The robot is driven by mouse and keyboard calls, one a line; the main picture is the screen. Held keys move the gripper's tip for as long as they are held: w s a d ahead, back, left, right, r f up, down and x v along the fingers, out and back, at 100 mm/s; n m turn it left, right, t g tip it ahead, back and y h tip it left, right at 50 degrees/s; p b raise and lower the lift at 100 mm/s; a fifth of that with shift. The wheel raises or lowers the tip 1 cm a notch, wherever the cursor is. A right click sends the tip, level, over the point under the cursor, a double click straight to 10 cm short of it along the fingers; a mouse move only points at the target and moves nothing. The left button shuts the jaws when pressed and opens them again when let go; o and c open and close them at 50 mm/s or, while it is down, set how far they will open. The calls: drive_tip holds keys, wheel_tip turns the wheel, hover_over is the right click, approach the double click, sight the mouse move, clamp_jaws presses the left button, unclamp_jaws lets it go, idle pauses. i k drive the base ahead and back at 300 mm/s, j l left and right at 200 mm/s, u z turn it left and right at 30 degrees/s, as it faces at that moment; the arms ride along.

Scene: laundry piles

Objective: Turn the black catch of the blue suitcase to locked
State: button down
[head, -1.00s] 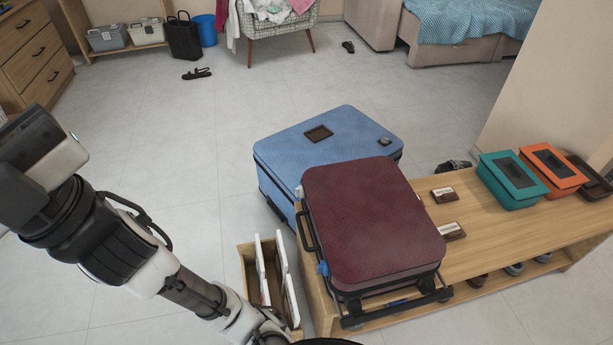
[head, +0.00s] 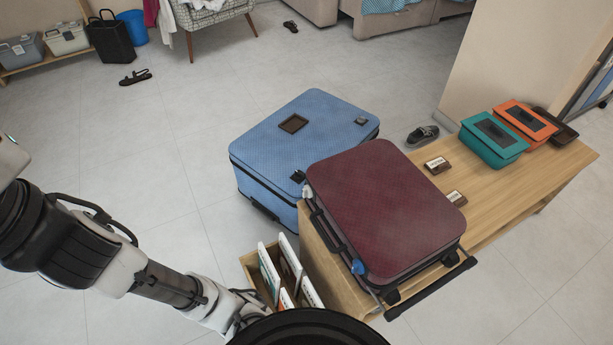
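The blue suitcase (head: 270,135) lies flat on the floor behind the bench, in the middle of the head view. A small black fitting (head: 298,176) shows on its near top edge, close to the red suitcase; it may be the catch, and its setting is too small to tell. A dark square plate (head: 293,124) and a small dark fitting (head: 361,121) are also on its top. My arm reaches out to the left of the picture, apart from the suitcase. My gripper is outside the frame.
A dark red suitcase (head: 385,205) lies on the wooden bench (head: 500,207), just in front of the blue one. A wooden box (head: 254,269) with upright white items stands at the bench's left end. Teal (head: 491,142) and orange (head: 526,120) cases sit on the right. Floor left of the blue suitcase is clear.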

sight(298, 175)
drive_tip(key=j+z, duration=0.1)
drive_tip(key=j, duration=0.6)
drive_tip(key=k+j+z, duration=0.1)
drive_tip(key=j, duration=0.6)
drive_tip(key=j+z, duration=0.35)
drive_tip(key=j, duration=0.65)
drive_tip(key=i+j+z, duration=0.1)
drive_tip(key=j, duration=0.2)
drive_tip(key=i+j+z, duration=0.1)
drive_tip(key=j, duration=0.25)
drive_tip(key=i+j+z, duration=0.1)
drive_tip(key=j, duration=0.2)
drive_tip(key=i+j+z, duration=0.35)
drive_tip(key=i+j, duration=0.45)
drive_tip(key=i+j+z, duration=0.1)
drive_tip(key=i, duration=0.2)
